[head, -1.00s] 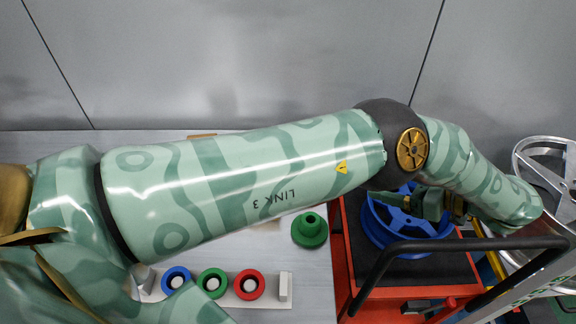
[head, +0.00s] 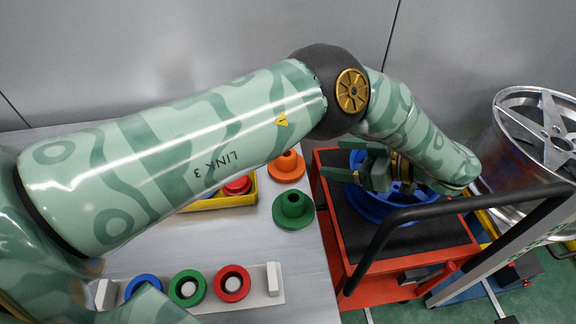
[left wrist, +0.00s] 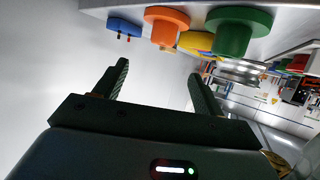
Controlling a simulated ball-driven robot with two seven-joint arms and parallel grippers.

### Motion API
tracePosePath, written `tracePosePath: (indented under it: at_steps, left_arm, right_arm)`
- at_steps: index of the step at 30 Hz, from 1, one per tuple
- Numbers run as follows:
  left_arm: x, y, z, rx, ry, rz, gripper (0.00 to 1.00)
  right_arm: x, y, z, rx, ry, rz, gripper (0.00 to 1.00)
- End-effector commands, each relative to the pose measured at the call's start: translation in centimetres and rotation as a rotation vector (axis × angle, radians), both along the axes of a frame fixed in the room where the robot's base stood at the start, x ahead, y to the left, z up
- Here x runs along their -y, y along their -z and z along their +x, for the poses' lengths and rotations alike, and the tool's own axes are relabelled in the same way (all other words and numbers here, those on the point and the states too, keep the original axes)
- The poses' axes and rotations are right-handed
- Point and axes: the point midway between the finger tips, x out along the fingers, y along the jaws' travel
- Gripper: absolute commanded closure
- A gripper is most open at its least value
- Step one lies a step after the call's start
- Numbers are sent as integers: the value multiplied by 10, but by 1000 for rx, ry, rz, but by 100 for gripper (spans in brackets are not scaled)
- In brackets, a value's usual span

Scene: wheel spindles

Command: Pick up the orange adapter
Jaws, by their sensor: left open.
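The orange adapter (head: 287,168), a flanged disc with a raised hub, sits on the grey table near its right edge. It also shows at the top of the left wrist view (left wrist: 166,17), beyond the fingers. My left gripper (head: 332,158) is open and empty, to the right of the orange adapter and apart from it, with its fingers pointing left toward it. The fingers also show open in the left wrist view (left wrist: 158,73). My right gripper is not in view.
A green adapter (head: 293,210) stands just in front of the orange one. A yellow bin (head: 250,194) holding a red adapter is partly behind my arm. A rack (head: 262,294) holds blue, green and red adapters. A red cart (head: 325,215) carries a blue wheel (head: 380,210).

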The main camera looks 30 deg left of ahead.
Motion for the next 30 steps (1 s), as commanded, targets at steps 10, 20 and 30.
tracePosePath:
  at_steps: [10,20,30]
  left_arm:
    - [-71,29,-1,-4,-6,-2,30]
    - [-103,47,-3,-5,-5,-2,30]
    - [-131,58,-3,-1,-3,-2,30]
  right_arm:
    - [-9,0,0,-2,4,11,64]
    - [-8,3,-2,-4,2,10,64]
    - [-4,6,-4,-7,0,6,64]
